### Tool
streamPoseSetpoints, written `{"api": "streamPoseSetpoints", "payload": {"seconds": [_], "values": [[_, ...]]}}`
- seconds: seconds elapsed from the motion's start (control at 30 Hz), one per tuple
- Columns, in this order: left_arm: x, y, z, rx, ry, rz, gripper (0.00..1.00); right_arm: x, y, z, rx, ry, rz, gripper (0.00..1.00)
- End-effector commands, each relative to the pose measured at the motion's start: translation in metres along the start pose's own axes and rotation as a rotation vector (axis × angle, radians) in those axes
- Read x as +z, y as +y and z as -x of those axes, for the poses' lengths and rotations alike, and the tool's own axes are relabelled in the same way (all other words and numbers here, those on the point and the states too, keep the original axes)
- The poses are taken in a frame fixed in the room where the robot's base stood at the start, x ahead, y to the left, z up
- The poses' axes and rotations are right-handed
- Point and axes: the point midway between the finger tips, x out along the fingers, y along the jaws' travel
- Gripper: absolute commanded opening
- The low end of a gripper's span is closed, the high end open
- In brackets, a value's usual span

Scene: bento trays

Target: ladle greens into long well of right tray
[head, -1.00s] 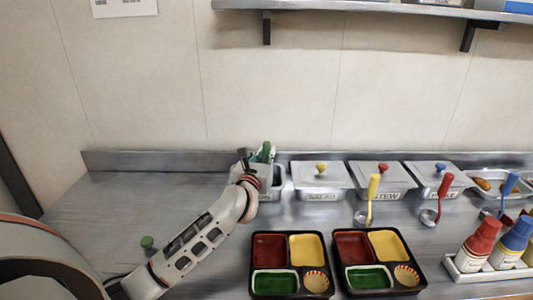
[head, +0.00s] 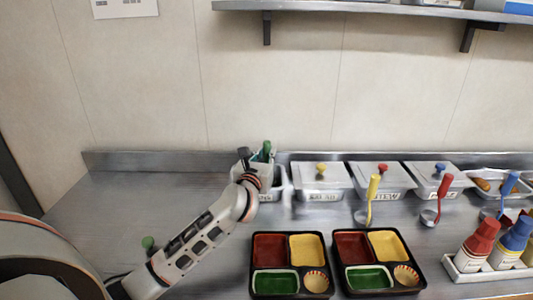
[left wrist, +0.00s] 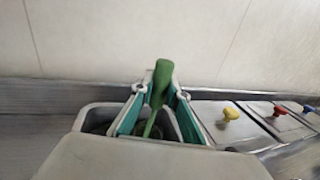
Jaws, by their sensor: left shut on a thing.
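My left gripper (head: 258,158) is at the open greens container (head: 280,182) in the back row. It is shut on the upright green ladle handle (head: 267,147). In the left wrist view the handle (left wrist: 158,85) stands between the teal fingers, over the grey container. The ladle bowl and the greens are hidden. The right tray (head: 420,262) is black and lies at the front. Its long green well (head: 368,278) is at the front left of that tray and looks empty. My right gripper is not in view.
The left tray (head: 329,262) lies beside it. Lidded containers (head: 320,178) stand along the back. A yellow ladle (head: 372,190) and a red ladle (head: 442,188) stand in front of them. A bottle rack (head: 460,272) is at the right.

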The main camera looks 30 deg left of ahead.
Motion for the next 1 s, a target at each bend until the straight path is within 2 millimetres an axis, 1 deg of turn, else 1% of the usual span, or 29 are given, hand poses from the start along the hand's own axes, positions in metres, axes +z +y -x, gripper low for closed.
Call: {"api": "streamPoseSetpoints", "payload": {"seconds": [0.03,0.1,0.23,0.33,0.43,0.57,0.87,1.0], "values": [[0.01,0.0,0.0,0.0,-0.005,0.001,0.0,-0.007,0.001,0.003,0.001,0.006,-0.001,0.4],[0.018,0.0,0.0,0.0,-0.006,0.001,0.0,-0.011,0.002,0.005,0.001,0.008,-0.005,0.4],[0.029,0.0,0.0,0.0,-0.005,0.001,0.0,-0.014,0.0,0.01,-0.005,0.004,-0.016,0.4],[0.036,0.0,0.0,0.0,-0.005,0.001,0.0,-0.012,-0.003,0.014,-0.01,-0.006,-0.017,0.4],[0.043,0.0,0.0,0.0,-0.004,0.001,0.0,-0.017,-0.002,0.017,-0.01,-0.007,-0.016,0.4],[0.052,0.0,0.0,0.0,-0.002,0.0,0.0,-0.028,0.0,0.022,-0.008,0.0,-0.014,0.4],[0.077,0.0,0.0,0.0,-0.001,0.0,0.0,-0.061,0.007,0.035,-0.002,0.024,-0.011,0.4],[0.09,0.0,0.0,0.0,-0.002,0.0,0.0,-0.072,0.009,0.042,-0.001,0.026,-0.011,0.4]]}}
